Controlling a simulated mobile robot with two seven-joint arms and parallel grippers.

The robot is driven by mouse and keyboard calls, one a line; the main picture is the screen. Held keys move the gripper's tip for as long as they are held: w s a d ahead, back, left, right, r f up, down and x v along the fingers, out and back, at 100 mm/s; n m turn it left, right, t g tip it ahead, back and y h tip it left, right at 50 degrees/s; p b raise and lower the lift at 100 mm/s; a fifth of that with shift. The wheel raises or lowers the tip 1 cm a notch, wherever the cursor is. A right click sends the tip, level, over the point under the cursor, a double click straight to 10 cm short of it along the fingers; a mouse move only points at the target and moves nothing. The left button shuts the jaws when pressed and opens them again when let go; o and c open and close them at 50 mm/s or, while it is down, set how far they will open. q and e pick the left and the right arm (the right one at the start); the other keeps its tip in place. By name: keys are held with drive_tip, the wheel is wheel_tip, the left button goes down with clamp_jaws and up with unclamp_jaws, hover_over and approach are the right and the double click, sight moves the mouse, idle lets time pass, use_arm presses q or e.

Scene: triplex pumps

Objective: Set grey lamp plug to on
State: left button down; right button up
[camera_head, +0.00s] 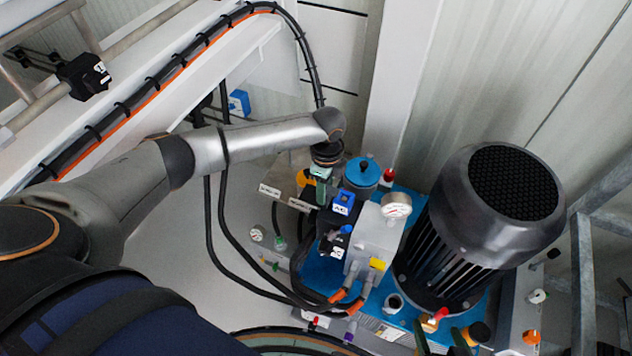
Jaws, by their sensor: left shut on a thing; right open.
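My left gripper (319,192) reaches down from the upper left to the valve group beside the blue-topped pump unit. It is shut on a small part, mostly hidden by the fingers, and I cannot tell whether this is the grey lamp plug. Just right of it is a blue-and-white labelled connector (343,203). A black connector (335,245) sits below that. I cannot make out the lamp plug's on or off position. My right gripper (440,340) shows only as two dark green fingertips at the bottom edge, apart from each other and open.
A large black motor (490,230) stands to the right. Black hoses (225,235) loop at left. An orange-black knob (478,332) is beside the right fingertips.

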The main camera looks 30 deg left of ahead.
use_arm(q)
drive_tip(key=shift+d, duration=0.65)
drive_tip(key=c, duration=0.9)
unclamp_jaws()
drive_tip(key=o, duration=0.5)
drive_tip(key=shift+c, duration=0.2)
